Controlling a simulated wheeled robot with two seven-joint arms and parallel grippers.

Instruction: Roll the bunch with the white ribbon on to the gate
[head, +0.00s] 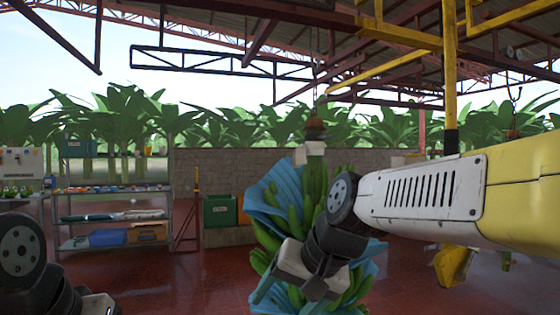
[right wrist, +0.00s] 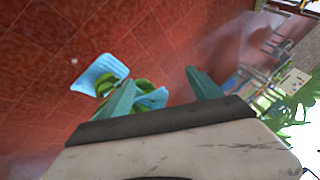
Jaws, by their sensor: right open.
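A bunch of green bananas (head: 314,190) with blue sheets between its hands hangs from a roller (head: 315,130) on the overhead rail. A white band (head: 315,148), perhaps the white ribbon, shows at its top. My right arm covers part of the bunch, with the hand in front of its lower half. In the right wrist view my right gripper (right wrist: 160,80) has its teal fingers apart, with green fruit and blue sheet seen beyond and between them; I cannot tell any contact. Only my left arm's wrist shows at lower left; its fingers are out of frame. I cannot identify the gate.
Another roller (head: 512,133) hangs at the right, its load mostly hidden by my right arm. A yellow post (head: 449,75) comes down near it. Shelves (head: 115,215) with trays and crates stand at the left, and a green crate (head: 220,210) is by the wall. The red floor between is clear.

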